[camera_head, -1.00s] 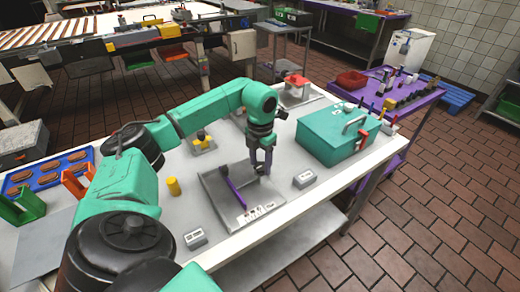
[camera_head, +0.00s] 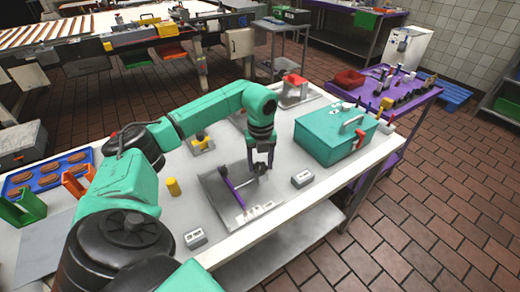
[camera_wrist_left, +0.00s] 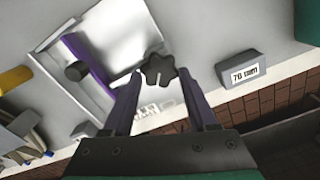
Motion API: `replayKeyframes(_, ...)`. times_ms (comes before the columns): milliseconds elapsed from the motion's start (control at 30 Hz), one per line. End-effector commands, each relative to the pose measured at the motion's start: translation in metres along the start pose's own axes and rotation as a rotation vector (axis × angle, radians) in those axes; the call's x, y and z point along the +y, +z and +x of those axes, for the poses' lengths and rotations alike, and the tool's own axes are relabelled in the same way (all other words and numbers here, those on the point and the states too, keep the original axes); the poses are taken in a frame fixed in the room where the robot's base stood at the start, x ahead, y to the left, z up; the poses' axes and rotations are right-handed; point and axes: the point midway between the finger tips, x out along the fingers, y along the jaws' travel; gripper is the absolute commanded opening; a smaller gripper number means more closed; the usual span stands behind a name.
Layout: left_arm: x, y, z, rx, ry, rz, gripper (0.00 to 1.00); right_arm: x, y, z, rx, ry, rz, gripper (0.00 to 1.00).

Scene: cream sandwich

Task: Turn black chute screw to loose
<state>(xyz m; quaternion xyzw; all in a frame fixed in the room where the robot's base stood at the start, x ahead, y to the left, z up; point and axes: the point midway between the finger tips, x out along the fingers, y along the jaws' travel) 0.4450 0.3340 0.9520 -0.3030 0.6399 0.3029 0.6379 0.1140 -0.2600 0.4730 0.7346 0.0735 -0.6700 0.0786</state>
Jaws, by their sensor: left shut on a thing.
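The black chute screw is a star-shaped knob (camera_wrist_left: 158,72) over the grey metal chute (camera_wrist_left: 115,25) in the left wrist view. A purple bar (camera_wrist_left: 90,62) with a dark round post (camera_wrist_left: 77,71) lies across the chute. My left gripper (camera_head: 261,172) points down at the chute's right side in the head view. Its two fingers (camera_wrist_left: 159,76) are shut on the knob, one on each side. The head view shows the chute (camera_head: 214,187) and the purple bar (camera_head: 234,192), with the knob partly hidden by the fingers. My right gripper is not in view.
A grey block marked 70 mm (camera_wrist_left: 240,69) stands right of the chute. A teal box (camera_head: 325,142) is at the right. The table's front edge is close to the chute.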

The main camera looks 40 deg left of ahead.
Motion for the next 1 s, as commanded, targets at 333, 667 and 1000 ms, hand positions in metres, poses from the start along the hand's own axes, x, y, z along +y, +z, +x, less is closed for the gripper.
replayKeyframes(333, -0.0022, 0.0043, -0.0051, -0.012, -0.012, -0.215, 0.03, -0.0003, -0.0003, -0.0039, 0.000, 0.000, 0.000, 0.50)
replayKeyframes(667, -0.0024, 0.0046, -0.0049, -0.012, -0.013, -0.281, 0.03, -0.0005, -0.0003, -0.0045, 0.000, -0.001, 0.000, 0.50)
replayKeyframes(1000, -0.0024, 0.0047, -0.0050, -0.012, -0.013, -0.282, 0.03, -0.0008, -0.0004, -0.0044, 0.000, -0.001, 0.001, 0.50)
